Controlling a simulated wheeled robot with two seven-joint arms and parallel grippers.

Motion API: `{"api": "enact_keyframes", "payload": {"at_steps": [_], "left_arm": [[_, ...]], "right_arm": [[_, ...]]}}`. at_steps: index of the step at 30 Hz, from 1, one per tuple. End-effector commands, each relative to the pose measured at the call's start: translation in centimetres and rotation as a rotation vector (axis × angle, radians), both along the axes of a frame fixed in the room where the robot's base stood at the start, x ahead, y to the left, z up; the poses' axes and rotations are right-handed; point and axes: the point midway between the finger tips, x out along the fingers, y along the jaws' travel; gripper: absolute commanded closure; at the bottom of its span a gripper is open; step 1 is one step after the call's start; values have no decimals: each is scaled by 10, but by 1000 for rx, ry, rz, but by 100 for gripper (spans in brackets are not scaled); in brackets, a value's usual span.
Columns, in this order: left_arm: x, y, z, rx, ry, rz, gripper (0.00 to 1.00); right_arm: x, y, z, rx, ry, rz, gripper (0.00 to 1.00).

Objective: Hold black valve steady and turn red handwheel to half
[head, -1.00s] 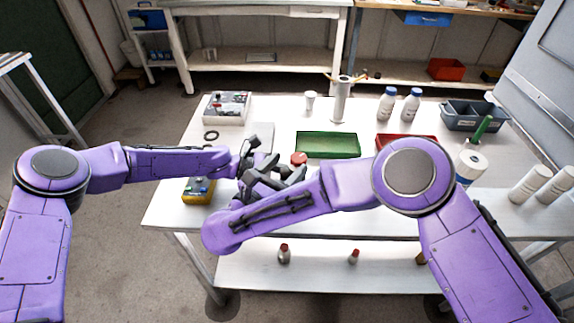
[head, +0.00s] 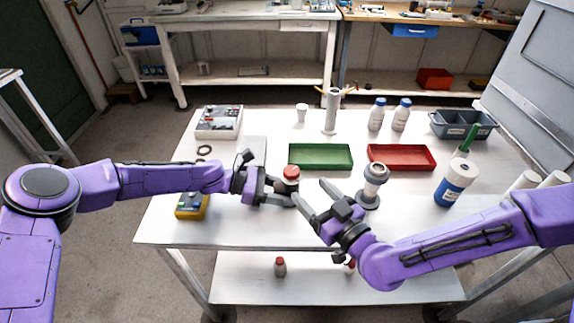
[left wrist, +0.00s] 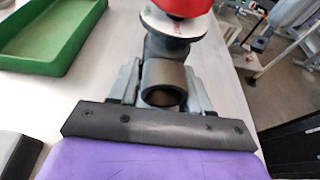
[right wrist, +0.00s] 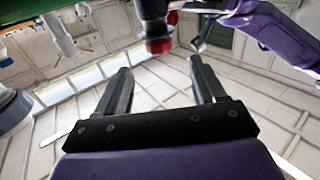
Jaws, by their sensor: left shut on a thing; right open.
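The black valve (head: 285,188) stands upright on the white table, with the red handwheel (head: 292,171) on top. My left gripper (head: 279,195) is shut on the valve's dark body from the left. In the left wrist view, its fingers flank the round pipe opening (left wrist: 163,84), below a white disc (left wrist: 172,24) and the red handwheel (left wrist: 183,7). My right gripper (head: 314,194) is open and empty, right of and apart from the valve. The right wrist view shows the red handwheel (right wrist: 159,46) beyond the open fingertips, not between them.
A grey fitting (head: 372,186) stands close right of my right gripper. Green (head: 320,157) and red (head: 402,157) trays lie behind. A blue-and-white bottle (head: 455,183) stands farther right. A yellow box (head: 192,206) sits near the left front edge.

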Motion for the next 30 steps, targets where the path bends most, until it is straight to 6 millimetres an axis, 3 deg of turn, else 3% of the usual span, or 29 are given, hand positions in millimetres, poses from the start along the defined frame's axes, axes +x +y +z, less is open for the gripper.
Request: {"api": "enact_keyframes", "payload": {"at_steps": [12, 18, 25, 26, 30], "left_arm": [[0, 0, 0, 0, 0, 1, 69], [0, 0, 0, 1, 0, 1, 69], [0, 0, 0, 1, 0, 1, 69], [0, 0, 0, 1, 0, 1, 69], [0, 0, 0, 1, 0, 1, 69]], "right_arm": [[76, 52, 0, 5, 2, -3, 31], [91, 62, 0, 6, 3, -2, 31], [92, 63, 1, 6, 2, -3, 31], [92, 63, 1, 6, 2, -3, 37], [92, 63, 0, 6, 2, -3, 82]]}}
